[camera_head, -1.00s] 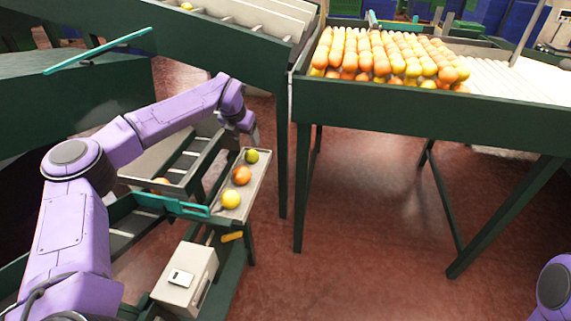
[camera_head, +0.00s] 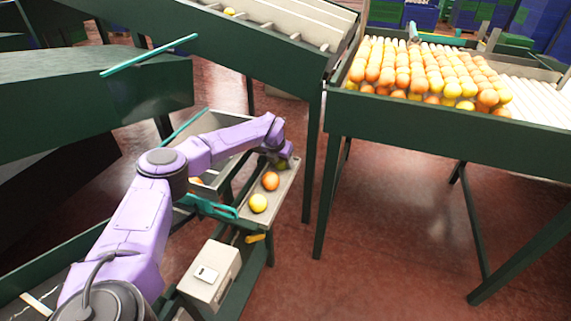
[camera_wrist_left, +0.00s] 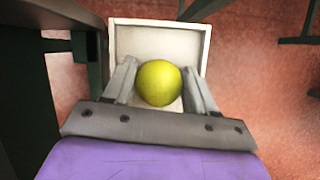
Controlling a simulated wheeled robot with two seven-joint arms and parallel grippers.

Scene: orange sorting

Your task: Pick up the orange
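A small grey tray (camera_head: 284,193) holds a row of fruit. An orange fruit (camera_head: 270,181) lies in its middle and a yellow fruit (camera_head: 258,203) at its near end. A yellow-green fruit (camera_head: 281,166) at the far end is partly hidden by my left gripper (camera_head: 284,163). In the left wrist view, this yellow-green fruit (camera_wrist_left: 159,83) sits between the two fingers of my left gripper (camera_wrist_left: 160,82). The fingers stand apart on either side of it and look open; contact is not clear. My right gripper is not in view.
A green-framed table (camera_head: 420,112) at the right bears many oranges (camera_head: 425,75). A sloping green conveyor (camera_head: 230,50) runs behind my left arm. A light box (camera_head: 211,273) stands in front of the tray. Red floor between the stands is clear.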

